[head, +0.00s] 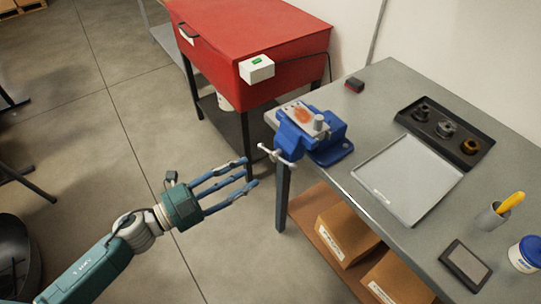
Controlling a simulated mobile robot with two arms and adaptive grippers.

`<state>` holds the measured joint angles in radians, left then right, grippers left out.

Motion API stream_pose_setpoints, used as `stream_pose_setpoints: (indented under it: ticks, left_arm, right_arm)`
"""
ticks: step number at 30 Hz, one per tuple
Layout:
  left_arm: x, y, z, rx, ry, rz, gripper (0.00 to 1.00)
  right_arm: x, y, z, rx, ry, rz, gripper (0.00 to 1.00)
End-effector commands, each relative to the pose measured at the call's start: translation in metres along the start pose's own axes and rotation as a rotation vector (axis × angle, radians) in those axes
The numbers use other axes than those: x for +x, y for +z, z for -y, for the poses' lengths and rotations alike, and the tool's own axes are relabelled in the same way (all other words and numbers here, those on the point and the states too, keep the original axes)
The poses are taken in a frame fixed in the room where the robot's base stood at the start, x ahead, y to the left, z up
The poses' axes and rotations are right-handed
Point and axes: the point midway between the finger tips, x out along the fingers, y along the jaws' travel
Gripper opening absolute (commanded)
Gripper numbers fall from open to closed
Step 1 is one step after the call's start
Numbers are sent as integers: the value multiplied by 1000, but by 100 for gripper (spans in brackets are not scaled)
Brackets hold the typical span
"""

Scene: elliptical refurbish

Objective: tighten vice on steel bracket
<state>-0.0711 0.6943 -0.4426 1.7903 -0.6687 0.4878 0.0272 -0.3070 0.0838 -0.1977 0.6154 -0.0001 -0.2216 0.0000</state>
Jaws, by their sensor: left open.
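A blue bench vice (325,148) is mounted at the near-left corner of the grey workbench. Its pale handle bar (276,155) sticks out toward the lower left. A flat metal bracket (296,112) with a rusty orange patch sits at the vice's jaws; whether it is gripped tightly I cannot tell. My left gripper (251,172) is open and empty, its blue fingers pointing right, a little short of the vice handle in the picture and apart from it. My right gripper is not in view.
Cardboard boxes (346,235) sit below.

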Motion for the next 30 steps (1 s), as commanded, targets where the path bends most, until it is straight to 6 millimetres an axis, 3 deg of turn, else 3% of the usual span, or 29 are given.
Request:
stream_pose_setpoints:
  ticks: [6,13,18,26,27,30]
  left_arm:
    - [44,-1,5,-1,-5,0,42]
    - [80,1,3,-3,-4,4,42]
    - [91,2,2,-3,-3,4,42]
    - [92,2,1,-3,-2,5,42]
    - [92,2,1,-3,-2,5,40]
    - [92,2,1,-3,-2,4,20]
  right_arm:
    - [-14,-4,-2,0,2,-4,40]
    - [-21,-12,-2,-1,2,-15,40]
    - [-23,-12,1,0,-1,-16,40]
    - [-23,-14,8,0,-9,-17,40]
    - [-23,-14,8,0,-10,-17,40]
    - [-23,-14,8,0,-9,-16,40]
